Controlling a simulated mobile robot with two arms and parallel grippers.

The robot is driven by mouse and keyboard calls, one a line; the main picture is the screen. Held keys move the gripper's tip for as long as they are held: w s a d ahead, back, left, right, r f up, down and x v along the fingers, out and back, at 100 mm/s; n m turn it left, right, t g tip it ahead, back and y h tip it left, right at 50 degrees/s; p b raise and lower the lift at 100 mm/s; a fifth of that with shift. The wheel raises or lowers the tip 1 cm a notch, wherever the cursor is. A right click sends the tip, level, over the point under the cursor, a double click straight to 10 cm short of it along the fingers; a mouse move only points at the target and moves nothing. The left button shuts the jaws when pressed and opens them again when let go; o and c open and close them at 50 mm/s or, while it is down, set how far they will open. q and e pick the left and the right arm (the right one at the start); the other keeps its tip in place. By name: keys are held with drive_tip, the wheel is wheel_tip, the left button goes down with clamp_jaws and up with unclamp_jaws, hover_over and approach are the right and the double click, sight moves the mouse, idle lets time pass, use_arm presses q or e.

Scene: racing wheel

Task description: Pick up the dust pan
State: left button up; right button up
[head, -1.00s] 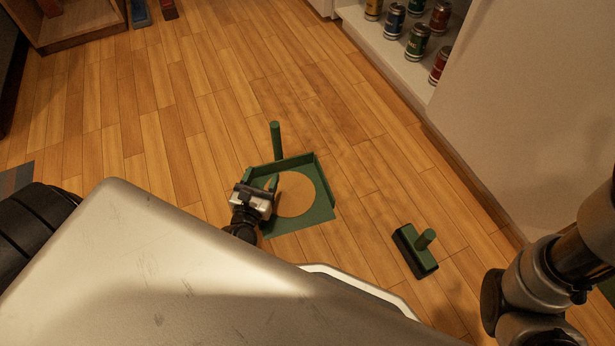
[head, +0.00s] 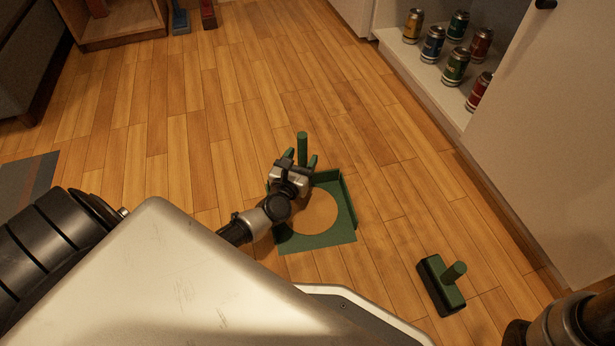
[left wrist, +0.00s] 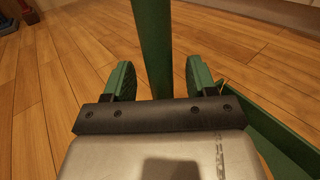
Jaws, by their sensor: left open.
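The green dust pan (head: 343,231) lies on the wooden floor in the middle of the head view, with a tan round patch on its bed. Its green handle (head: 302,148) stands up at the far side. My left gripper (head: 300,161) is over the pan's far left part, open, with green-padded fingers. In the left wrist view the handle (left wrist: 153,45) rises between the two spread fingers, with gaps on both sides. The pan's raised wall (left wrist: 277,142) shows at the lower right there. My right gripper is not in view.
A green and black brush (head: 442,284) with a short upright handle lies on the floor right of the pan. A cabinet with several cans (head: 456,67) stands at the upper right. A wooden shelf (head: 125,25) is at the upper left.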

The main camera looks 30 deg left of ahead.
use_arm(q)
drive_tip(key=shift+c, duration=0.2)
clamp_jaws()
drive_tip(key=shift+r, duration=0.15)
